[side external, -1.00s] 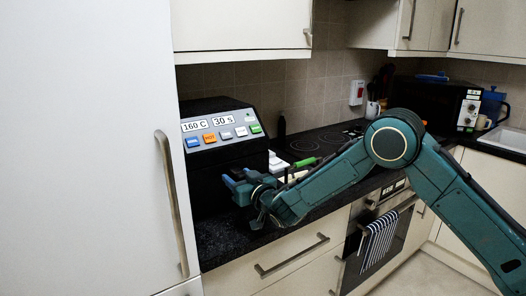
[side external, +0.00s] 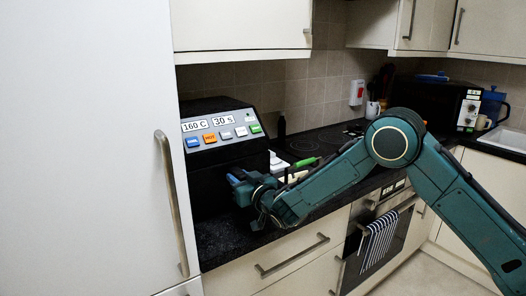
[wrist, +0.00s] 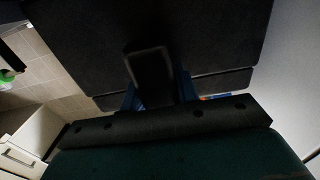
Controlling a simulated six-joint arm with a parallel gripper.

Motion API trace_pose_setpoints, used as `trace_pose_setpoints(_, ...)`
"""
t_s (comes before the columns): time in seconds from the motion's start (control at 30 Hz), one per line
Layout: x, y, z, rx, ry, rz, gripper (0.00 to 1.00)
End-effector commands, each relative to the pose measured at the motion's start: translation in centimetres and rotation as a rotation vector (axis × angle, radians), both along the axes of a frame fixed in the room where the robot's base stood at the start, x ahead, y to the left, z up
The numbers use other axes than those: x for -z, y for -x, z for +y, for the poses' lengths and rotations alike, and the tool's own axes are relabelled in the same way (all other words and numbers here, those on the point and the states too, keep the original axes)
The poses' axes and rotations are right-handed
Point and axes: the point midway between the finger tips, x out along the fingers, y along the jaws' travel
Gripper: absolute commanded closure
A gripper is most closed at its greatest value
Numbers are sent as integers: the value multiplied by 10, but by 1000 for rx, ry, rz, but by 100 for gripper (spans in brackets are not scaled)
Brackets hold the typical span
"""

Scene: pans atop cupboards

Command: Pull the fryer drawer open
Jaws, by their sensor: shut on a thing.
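The black fryer (side external: 216,168) stands on the dark counter at the left, with a sloped panel (side external: 221,131) reading 160 C and 30 s above coloured buttons. My gripper (side external: 234,179) is at the lower front of the fryer, with blue fingers. In the wrist view the dark drawer handle (wrist: 150,77) sticks out between the blue fingers of my gripper (wrist: 160,97), which are shut on it. The drawer front is dark and partly hidden by my gripper. I see no clear gap showing the drawer out.
A tall white door (side external: 80,150) with a long handle stands close on the left. A hob (side external: 325,140) and a green-handled thing (side external: 303,163) lie right of the fryer. A wall cupboard (side external: 243,25) hangs above. Floor space in front of the counter is free.

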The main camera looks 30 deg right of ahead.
Motion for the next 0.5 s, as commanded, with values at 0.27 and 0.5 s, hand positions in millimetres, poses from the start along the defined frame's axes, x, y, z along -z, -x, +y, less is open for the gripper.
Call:
trace_pose_setpoints(0.27, 1, 27, 1, -2, 1, 3, 100)
trace_pose_setpoints(0.5, 1, 62, 1, -3, 1, 2, 100)
